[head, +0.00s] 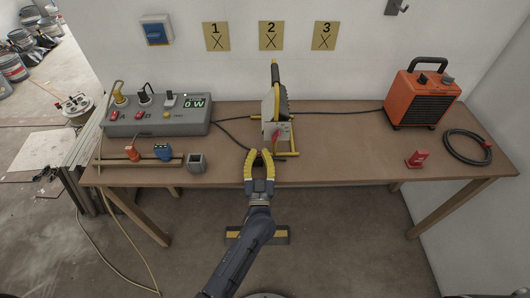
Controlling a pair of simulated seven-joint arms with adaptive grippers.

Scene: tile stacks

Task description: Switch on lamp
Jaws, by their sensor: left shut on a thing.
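The work lamp (270,106) stands upright at the middle of the bench on a yellow tube frame, seen nearly side-on. A small red part (278,134) shows on its grey front-facing side; I cannot tell its position. I cannot see light coming from the lamp. My left gripper (260,154) reaches up from below, just in front of and left of the lamp's foot. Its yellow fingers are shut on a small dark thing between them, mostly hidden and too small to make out. My right gripper is not in view.
A grey power box (157,117) with plugs and a "0 W" display stands at left. A rail with red and blue pieces (139,160) and a grey cup (197,163) lie in front. An orange heater (422,97), red block (417,159) and coiled cable (467,147) are at right.

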